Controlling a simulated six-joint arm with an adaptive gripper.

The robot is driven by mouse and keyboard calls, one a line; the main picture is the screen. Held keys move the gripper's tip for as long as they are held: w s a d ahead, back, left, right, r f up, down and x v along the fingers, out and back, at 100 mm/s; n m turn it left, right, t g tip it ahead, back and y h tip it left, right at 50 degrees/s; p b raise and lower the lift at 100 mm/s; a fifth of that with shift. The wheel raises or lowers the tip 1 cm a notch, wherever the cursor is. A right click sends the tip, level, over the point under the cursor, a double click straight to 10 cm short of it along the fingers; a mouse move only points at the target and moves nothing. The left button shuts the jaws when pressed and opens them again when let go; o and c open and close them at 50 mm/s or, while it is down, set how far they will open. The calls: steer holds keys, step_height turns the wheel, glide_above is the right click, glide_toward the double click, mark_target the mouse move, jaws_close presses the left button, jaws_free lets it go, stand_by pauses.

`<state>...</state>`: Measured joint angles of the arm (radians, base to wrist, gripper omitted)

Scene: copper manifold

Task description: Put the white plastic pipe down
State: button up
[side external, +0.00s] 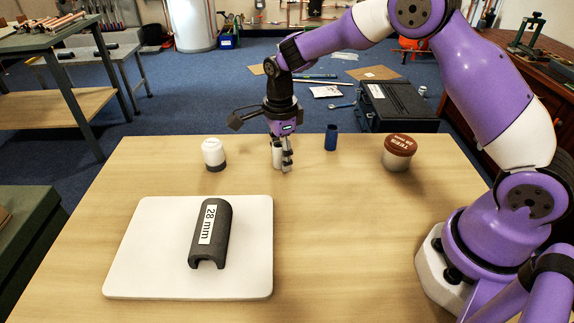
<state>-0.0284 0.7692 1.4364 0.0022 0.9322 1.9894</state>
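The white plastic pipe (277,155) is a short, pale, upright cylinder near the far middle of the wooden table. My gripper (282,160) points straight down at it, with a dark finger against the pipe's right side. The gripper looks shut on the pipe; the other finger is mostly hidden. The pipe's lower end is at or very close to the tabletop, and I cannot tell whether it touches.
A blue cylinder (331,137) and a brown-lidded tub (398,152) stand to the right. A dark grey "28 mm" channel block (211,233) lies on a white board (150,270). The table's right front (350,250) is clear.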

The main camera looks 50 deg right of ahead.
steer(key=shift+r, duration=0.1)
steer(key=s+r+n+t, duration=0.1)
steer(key=s+r+n, duration=0.1)
steer(key=r, duration=0.6)
steer(key=s+r+n, duration=0.2)
steer(key=r, duration=0.6)
steer(key=s+d+n+t, duration=0.1)
steer(key=s+n+t, duration=0.3)
steer(key=s+n, duration=1.1)
steer(key=n, duration=0.3)
steer(key=shift+r+t, duration=0.3)
